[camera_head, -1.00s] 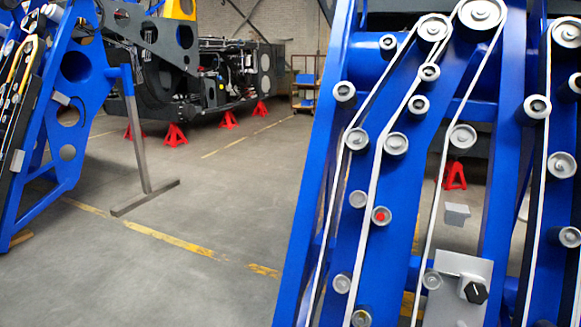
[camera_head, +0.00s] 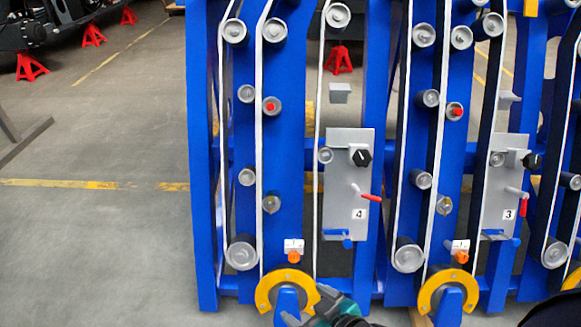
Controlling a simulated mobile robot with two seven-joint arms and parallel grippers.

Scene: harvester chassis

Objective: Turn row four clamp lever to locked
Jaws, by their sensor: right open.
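The row four clamp lever (camera_head: 370,197) has a red handle on a grey plate (camera_head: 343,222) marked 4. Its handle points right and slightly down from its pivot. The row three lever (camera_head: 523,205), on the plate marked 3 (camera_head: 497,222), points mostly downward. My right gripper (camera_head: 309,306), dark with teal parts, is at the bottom edge, below and left of the row four lever and well apart from it. It is open, with nothing seen in it, and partly cut off by the frame. My left gripper is out of view.
Black knobs (camera_head: 362,158) stick out above the levers. Yellow half rings (camera_head: 262,296) and orange knobs (camera_head: 294,257) sit low on the blue frame (camera_head: 203,180), near my right gripper. Rollers and white belts line the rows. The floor (camera_head: 90,240) at left is clear.

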